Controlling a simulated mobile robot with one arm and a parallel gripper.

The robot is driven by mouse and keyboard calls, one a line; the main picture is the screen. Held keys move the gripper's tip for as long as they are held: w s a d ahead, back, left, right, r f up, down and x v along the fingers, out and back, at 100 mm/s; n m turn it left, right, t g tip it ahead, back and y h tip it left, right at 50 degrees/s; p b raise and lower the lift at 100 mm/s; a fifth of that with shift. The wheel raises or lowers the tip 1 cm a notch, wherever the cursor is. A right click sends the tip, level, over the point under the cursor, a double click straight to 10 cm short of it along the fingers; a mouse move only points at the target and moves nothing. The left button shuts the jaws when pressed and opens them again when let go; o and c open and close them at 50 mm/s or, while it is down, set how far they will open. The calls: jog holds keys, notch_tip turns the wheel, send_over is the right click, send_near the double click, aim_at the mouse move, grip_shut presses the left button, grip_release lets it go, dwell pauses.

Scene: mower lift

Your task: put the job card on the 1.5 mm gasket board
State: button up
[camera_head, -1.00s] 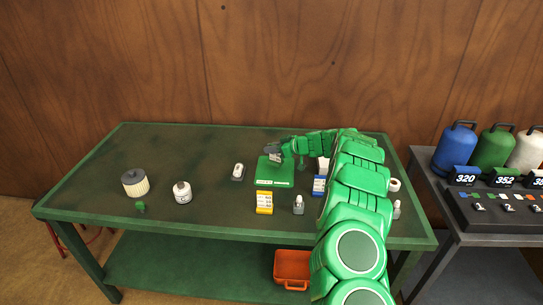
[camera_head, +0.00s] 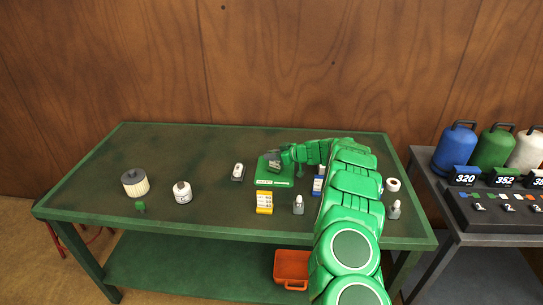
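A flat green board (camera_head: 268,182) with a light printed label along its front edge lies on the green table, right of the middle. It may be the gasket board, but its label is too small to read. My gripper (camera_head: 274,164) is low over the back part of this board, small and grey. I cannot tell whether it touches the board, or whether its fingers are open or shut. I cannot make out the job card in this view; it may be in or behind my gripper. My arm comes in from the lower right and hides part of the table.
On the table (camera_head: 210,228) are a yellow labelled block (camera_head: 264,203), a blue labelled block (camera_head: 318,186), a ribbed filter (camera_head: 135,183), a white bottle (camera_head: 182,192) and small grey bottles (camera_head: 298,205). An orange bin (camera_head: 292,268) is below. The back left is clear.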

jog(key=o, duration=0.5)
jog(key=shift+c, duration=0.2)
jog(key=shift+r, duration=0.1)
jog(key=v, duration=0.7)
jog(key=shift+d+r, duration=0.2)
jog(key=shift+d, duration=0.05)
